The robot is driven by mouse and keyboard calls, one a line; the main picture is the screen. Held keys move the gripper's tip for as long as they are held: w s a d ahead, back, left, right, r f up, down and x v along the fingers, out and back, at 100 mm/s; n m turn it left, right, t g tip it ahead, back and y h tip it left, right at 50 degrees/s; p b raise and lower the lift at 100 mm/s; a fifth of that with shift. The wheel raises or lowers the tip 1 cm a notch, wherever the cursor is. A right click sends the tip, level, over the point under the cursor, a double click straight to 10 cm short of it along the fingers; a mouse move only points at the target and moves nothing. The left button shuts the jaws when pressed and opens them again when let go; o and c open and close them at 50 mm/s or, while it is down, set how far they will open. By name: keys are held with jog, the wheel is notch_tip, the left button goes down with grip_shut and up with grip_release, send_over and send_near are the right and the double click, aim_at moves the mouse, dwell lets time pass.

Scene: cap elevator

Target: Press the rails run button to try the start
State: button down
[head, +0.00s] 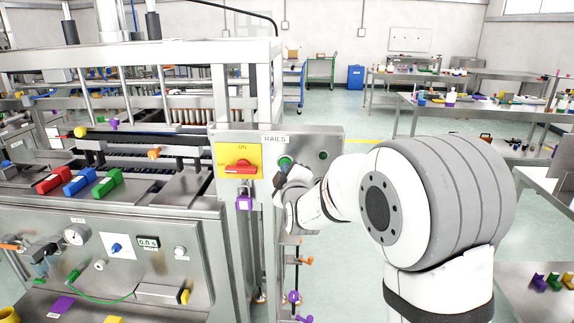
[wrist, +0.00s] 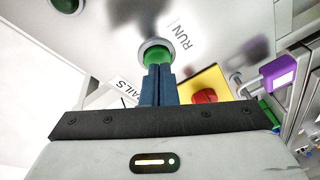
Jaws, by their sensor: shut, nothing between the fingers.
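The rails run button is a green round button in a metal ring, labelled RUN, in the wrist view (wrist: 154,52). It also shows in the head view (head: 285,161), on the grey control box (head: 333,141) labelled RAILS. My gripper (wrist: 158,70) is shut and empty. Its two blue fingers lie together, with their tips at the button's lower edge in the wrist view. I cannot tell whether they touch or press it. In the head view my gripper (head: 284,172) is just below the button, and the wrist partly hides the box.
A red rotary switch (head: 238,167) sits on a yellow plate left of the button, with a purple padlock (head: 244,203) hanging below. Another green round fitting (head: 323,155) is to the button's right. The machine frame (head: 140,56) stands left. Open floor lies behind.

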jog(key=shift+w+b, duration=0.7)
jog(key=shift+b, duration=0.15)
dwell(1.1)
jog(key=s+b, duration=0.2)
jog(key=s, duration=0.3)
jog(key=shift+s+a, duration=0.1)
jog(key=shift+s, duration=0.2)
dwell(0.3)
dwell(0.5)
jog(key=s+d+f+m+g+h, duration=0.1)
jog(key=s+d+f+m+g, duration=0.3)
jog(key=s, duration=0.7)
jog(key=s+d+f+m+g+h, duration=0.1)
jog(key=s+d+f+m+g, duration=0.4)
jog(key=s+d, duration=0.3)
jog(key=s+d+f+m+g+h, duration=0.1)
jog(key=s+d+f+m+g, duration=0.3)
jog(key=s, duration=1.1)
jog(key=d+m+g, duration=0.1)
jog(key=d+g, duration=0.1)
jog(key=d, duration=0.1)
jog(key=shift+f+h, duration=0.2)
jog(key=shift+h, duration=0.2)
